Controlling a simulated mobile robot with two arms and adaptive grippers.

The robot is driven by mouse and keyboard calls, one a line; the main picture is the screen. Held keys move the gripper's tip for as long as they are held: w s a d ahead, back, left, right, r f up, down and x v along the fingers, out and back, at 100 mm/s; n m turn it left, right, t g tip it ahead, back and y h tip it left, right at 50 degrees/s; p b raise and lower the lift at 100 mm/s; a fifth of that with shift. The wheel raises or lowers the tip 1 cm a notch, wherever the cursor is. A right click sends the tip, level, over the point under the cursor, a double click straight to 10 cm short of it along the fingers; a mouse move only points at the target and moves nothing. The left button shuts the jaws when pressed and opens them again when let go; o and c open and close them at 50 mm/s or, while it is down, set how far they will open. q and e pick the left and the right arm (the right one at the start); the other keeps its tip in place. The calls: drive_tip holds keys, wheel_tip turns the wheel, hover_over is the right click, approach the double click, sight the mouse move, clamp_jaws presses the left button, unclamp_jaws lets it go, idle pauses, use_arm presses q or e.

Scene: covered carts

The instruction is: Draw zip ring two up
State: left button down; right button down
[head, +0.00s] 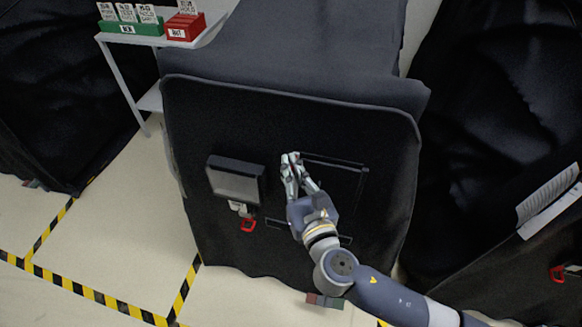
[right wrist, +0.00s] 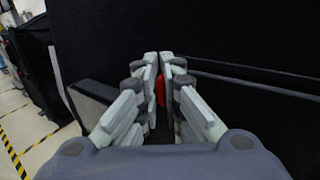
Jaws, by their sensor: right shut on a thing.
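A dark covered cart (head: 300,115) fills the middle of the head view. On its front is a dark rectangular outline that looks like a zip flap (head: 335,165), partly hidden behind my right arm. My right gripper (head: 292,166) is at the upper left of this outline. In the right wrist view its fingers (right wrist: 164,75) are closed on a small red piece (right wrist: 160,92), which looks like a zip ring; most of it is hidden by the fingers. My left gripper is in neither view.
A grey box-like panel (head: 235,182) sits left of the gripper, with a red ring (head: 248,225) hanging below it. Another covered cart (head: 490,130) stands close on the right, with a red ring (head: 557,273). A white table (head: 120,38) holds green and red card boxes. Floor shows left.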

drive_tip(key=c, duration=2)
unclamp_jaws()
drive_tip(key=shift+s, duration=0.1)
drive_tip(key=v, duration=1.2)
